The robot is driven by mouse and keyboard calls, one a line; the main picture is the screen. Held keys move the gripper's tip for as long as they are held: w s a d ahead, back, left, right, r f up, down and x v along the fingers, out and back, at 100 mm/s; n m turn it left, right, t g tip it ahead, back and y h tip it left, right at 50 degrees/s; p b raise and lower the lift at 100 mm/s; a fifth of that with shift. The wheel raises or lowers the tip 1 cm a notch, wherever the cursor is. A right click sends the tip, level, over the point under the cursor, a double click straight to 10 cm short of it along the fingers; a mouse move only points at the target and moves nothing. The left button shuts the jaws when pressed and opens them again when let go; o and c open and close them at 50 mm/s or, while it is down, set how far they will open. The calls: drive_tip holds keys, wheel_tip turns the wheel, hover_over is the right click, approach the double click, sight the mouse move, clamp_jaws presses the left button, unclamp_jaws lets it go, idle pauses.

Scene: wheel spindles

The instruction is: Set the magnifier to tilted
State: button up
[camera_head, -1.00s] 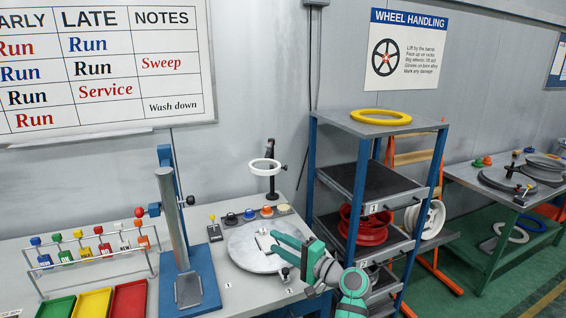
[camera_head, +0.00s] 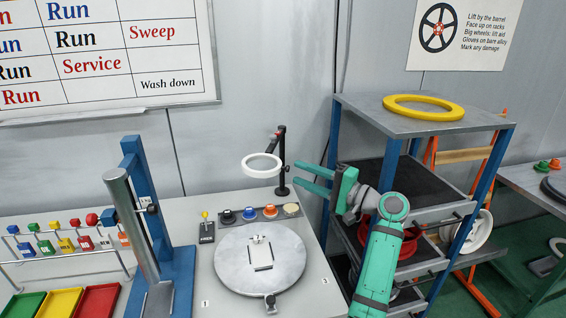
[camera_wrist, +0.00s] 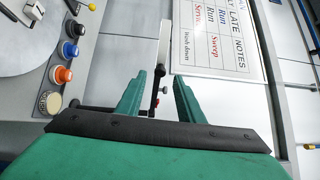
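The magnifier (camera_head: 262,174) is a white ring on a jointed black arm and upright post (camera_head: 283,160), at the back of the grey bench. Its ring looks about flat in the head view. In the wrist view the white ring (camera_wrist: 164,45) shows almost edge-on, with a small red part near its black arm. My gripper (camera_head: 297,178) is open and empty, its two green fingers pointing left, just right of the post. In the wrist view the fingertips (camera_wrist: 159,74) lie either side of the magnifier's arm; contact cannot be told.
A round grey turntable (camera_head: 240,275) lies in front of the magnifier, with coloured buttons (camera_head: 250,213) behind it. A blue press stand (camera_head: 175,270) with a steel column is at left. A shelf rack (camera_head: 355,110) with a yellow ring (camera_head: 423,106) stands at right.

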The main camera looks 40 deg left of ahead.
sight(285, 168)
drive_tip(key=a, duration=0.9)
drive_tip(key=shift+s+a+r, duration=0.2)
drive_tip(key=shift+s+r, duration=0.05)
drive_tip(key=shift+s, duration=0.05)
drive_tip(key=shift+w+d, duration=0.1)
drive_tip(key=shift+s+a, duration=0.2)
drive_tip(key=shift+a, duration=0.05)
clamp_jaws()
drive_tip(key=shift+w+d, duration=0.1)
